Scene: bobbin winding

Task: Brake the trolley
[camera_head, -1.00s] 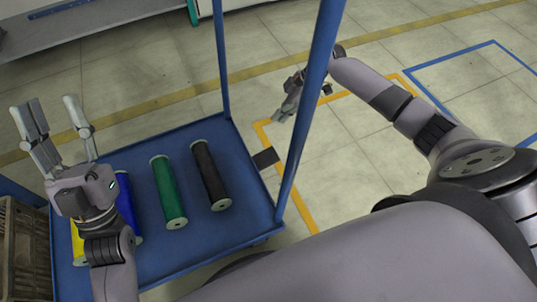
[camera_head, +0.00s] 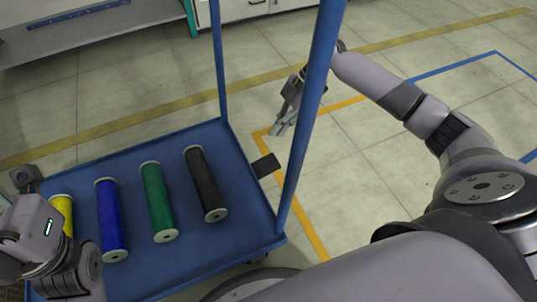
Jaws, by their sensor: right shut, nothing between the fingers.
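The blue trolley (camera_head: 225,252) stands at the left, with blue upright posts. A dark brake pedal (camera_head: 265,165) sticks out from its right side. My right gripper (camera_head: 279,130) is shut and empty, beyond the front post and a little above and to the right of the pedal in the picture, apart from it. The post partly covers the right hand. My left gripper (camera_head: 22,225) is at the left edge over the trolley's near-left corner. Its fingers are mostly cut off or hidden.
Yellow (camera_head: 63,212), blue (camera_head: 111,220), green (camera_head: 158,202) and black (camera_head: 205,184) bobbins lie on the trolley deck. A grey bench (camera_head: 90,40) stands at the back. The tiled floor right of the trolley is clear, with orange and blue marking lines.

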